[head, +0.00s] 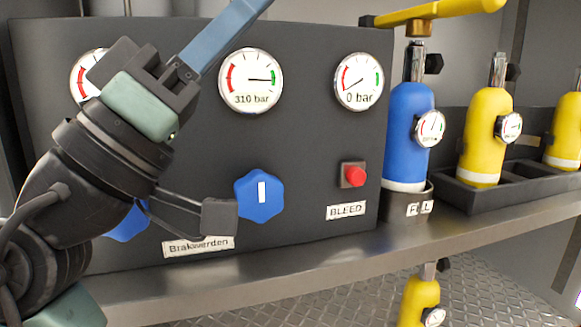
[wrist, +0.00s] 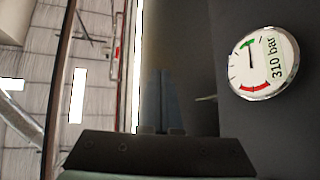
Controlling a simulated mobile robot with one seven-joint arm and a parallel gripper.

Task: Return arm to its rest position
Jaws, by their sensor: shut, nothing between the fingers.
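My gripper (head: 250,12) is shut and empty, raised in front of the dark panel (head: 300,145). Its blue-grey fingers lie together and point up and right, out of the top of the head view. They also show pressed together in the wrist view (wrist: 161,95). The fingers are apart from the 310 bar gauge (head: 251,81), which also shows at the right of the wrist view (wrist: 264,63). My arm comes in from the lower left and partly hides the left gauge (head: 84,72) and the left blue knob (head: 130,228).
A blue knob (head: 259,196), a red bleed button (head: 354,175) and a 0 bar gauge (head: 358,82) are on the panel. A blue cylinder (head: 405,125) stands at right under a yellow handle (head: 450,15). Yellow cylinders (head: 487,150) stand in a black rack (head: 510,190).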

